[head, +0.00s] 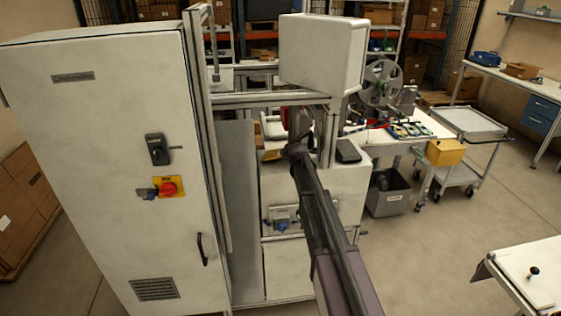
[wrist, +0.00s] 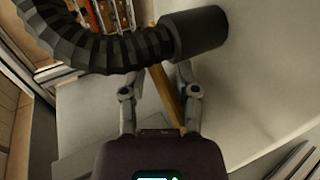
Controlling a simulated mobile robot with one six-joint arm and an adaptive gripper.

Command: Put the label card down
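My gripper (wrist: 160,85) reaches in over the white machine, beyond the tall cabinet. In the wrist view its two grey fingers stand apart, but a black ribbed hose hides their tips. A narrow tan strip (wrist: 166,98) shows between the fingers; I cannot tell whether it is the label card or part of the surroundings. In the head view my arm and the frame cover most of the gripper. I cannot make out the label card for certain in either view.
The black ribbed hose (wrist: 110,45) with a thick end crosses close in front of the fingers. The tall white cabinet (head: 110,150) and a metal post (head: 205,120) stand left. A white box (head: 322,52) hangs above. A dark flat object (head: 348,151) lies on the machine's top right.

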